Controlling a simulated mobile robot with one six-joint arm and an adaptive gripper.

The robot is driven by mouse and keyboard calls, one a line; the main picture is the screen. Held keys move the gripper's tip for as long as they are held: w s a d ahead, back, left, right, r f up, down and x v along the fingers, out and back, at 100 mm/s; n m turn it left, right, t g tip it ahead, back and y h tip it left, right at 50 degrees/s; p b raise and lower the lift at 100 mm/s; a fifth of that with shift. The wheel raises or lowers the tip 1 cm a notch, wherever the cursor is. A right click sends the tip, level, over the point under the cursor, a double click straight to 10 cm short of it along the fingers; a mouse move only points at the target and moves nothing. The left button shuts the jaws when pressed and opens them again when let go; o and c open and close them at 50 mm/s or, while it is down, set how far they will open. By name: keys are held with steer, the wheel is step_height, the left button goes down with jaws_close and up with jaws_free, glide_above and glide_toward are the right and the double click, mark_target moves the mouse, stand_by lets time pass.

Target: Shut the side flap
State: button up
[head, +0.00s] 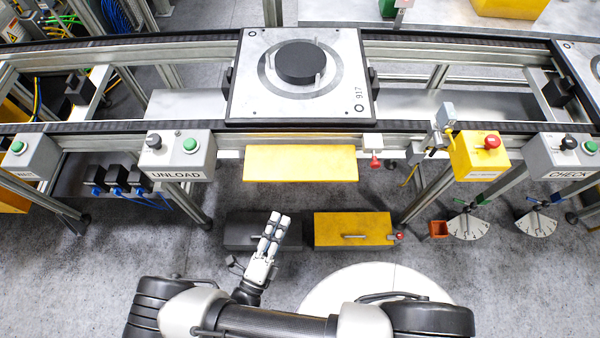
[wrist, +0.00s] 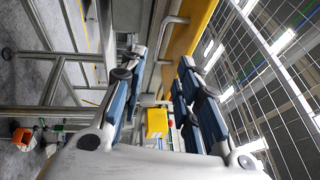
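The side flap appears to be the yellow panel (head: 300,163) under the conveyor's front edge, standing out toward me. In the wrist view the yellow panel (wrist: 194,28) is at the top, with a metal bar handle (wrist: 166,38) on its left side, which seems to be its underside. My gripper (head: 277,217) is in front of the flap in the head view, apart from it. In the wrist view my gripper (wrist: 160,70) has its fingers spread, with nothing between them.
A pallet (head: 337,98) with a black disc sits on the conveyor above the flap. A red knob (head: 375,162) is right of the flap. A dark drawer (head: 232,232) and a yellow drawer (head: 352,229) are low down. UNLOAD (head: 177,155) and yellow (head: 480,155) control boxes flank the flap.

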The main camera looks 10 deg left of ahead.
mark_target(300, 175)
steer(key=b+x, duration=0.1)
steer(key=x, duration=1.4)
steer(key=shift+w+d+b, duration=0.1)
steer(key=shift+d+b, duration=0.1)
steer(key=shift+b, duration=0.15)
jaws_close()
